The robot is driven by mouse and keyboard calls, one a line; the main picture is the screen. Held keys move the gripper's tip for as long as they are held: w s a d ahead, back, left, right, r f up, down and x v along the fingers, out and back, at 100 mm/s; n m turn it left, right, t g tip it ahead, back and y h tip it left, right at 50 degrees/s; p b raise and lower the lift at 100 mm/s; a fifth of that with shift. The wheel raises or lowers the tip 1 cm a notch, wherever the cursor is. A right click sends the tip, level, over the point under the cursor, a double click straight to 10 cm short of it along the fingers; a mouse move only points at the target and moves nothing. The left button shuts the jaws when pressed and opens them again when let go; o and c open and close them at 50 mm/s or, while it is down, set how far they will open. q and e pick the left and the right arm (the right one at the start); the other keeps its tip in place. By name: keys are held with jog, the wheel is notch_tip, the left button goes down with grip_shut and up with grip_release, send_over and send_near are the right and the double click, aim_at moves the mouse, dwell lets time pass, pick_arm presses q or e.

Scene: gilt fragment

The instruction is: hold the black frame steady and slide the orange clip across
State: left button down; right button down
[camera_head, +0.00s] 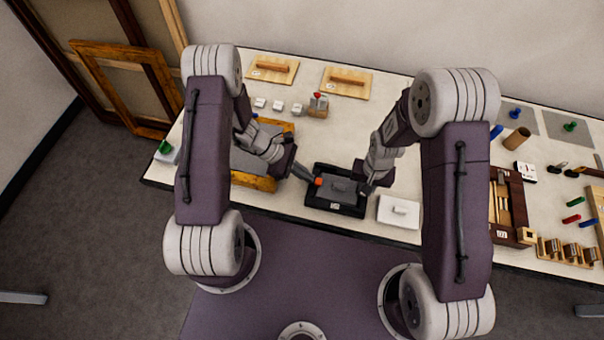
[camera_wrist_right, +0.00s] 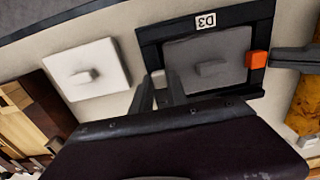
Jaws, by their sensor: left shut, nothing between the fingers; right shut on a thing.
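The black frame (camera_head: 352,210) lies flat near the table's front edge, with a grey knobbed panel (camera_head: 340,187) inside it. In the right wrist view the frame (camera_wrist_right: 245,14) bears a white "D3" label (camera_wrist_right: 206,21). The orange clip (camera_head: 318,182) sits on the frame's left side; it also shows in the wrist view (camera_wrist_right: 258,60). My left gripper (camera_head: 309,178) is shut and empty, its tip against or very close to the clip's outer side. My right gripper (camera_head: 367,188) is shut on the frame's right side; its fingers show in the wrist view (camera_wrist_right: 166,90).
A white knobbed panel (camera_head: 398,211) lies just right of the frame. A gilt frame (camera_head: 258,183) lies to the left, under my left arm. A wooden box (camera_head: 512,205) and small tools stand farther right. Two wooden boards (camera_head: 347,83) lie at the back.

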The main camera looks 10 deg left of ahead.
pick_arm(q)
jog(key=shift+d, duration=0.25)
jog(key=a, duration=0.2)
jog(key=a+r, duration=0.1)
jog(key=a, duration=0.2)
jog(key=shift+w+a, duration=0.1)
jog(key=shift+w, duration=0.05)
jog(key=v, duration=0.8)
jog(key=shift+a+r, duration=0.1)
jog(key=shift+r, duration=0.1)
pick_arm(e)
jog(key=c, duration=1.2)
grip_release()
